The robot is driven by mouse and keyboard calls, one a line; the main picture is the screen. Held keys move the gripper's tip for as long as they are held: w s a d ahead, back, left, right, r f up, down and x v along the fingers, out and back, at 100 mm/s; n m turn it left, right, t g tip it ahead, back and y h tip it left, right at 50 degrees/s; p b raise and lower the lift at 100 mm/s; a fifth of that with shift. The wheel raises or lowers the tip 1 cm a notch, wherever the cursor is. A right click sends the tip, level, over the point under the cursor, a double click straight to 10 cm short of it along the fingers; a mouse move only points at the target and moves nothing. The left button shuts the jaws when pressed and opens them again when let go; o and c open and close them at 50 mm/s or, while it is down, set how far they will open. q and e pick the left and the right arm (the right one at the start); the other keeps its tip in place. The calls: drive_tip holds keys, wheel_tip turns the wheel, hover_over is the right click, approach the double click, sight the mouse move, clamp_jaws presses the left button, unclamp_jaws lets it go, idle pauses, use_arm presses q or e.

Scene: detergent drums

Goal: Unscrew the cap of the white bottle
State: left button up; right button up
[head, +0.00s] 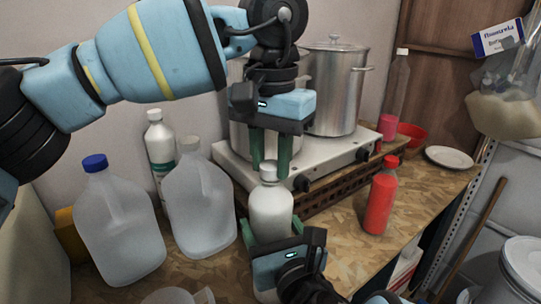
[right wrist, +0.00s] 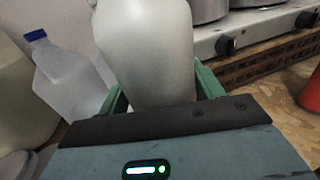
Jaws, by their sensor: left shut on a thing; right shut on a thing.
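The white bottle (head: 271,210) stands upright near the middle of the head view, with its white cap (head: 268,172) on top. My left gripper (head: 270,165) comes down from above, with its green fingers on both sides of the cap, shut on it. My right gripper (head: 272,236) is shut around the lower body of the bottle from the front. In the right wrist view the bottle body (right wrist: 148,50) fills the space between the green fingers; its cap is out of that view. The bottle's base is mostly hidden behind my right gripper.
Two translucent jugs (head: 118,225) (head: 198,205) and a labelled bottle (head: 160,150) stand to the left. A stove (head: 232,152) with steel pots (head: 335,90) is behind. A red bottle (head: 380,198) stands to the right. Some wooden tabletop (head: 345,235) between is clear.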

use_arm(q)
drive_tip(key=n, duration=1.3)
drive_tip(key=shift+n, duration=0.3)
drive_tip(key=n, duration=0.4)
drive_tip(key=shift+n, duration=0.4)
drive_tip(key=n, duration=0.9)
drive_tip(key=shift+r, duration=0.1)
drive_tip(key=n, duration=0.6)
drive_tip(key=shift+n, duration=0.3)
drive_tip(key=n, duration=1.2)
drive_tip(key=shift+n, duration=0.3)
drive_tip(key=n, duration=0.7)
drive_tip(key=shift+r, duration=0.1)
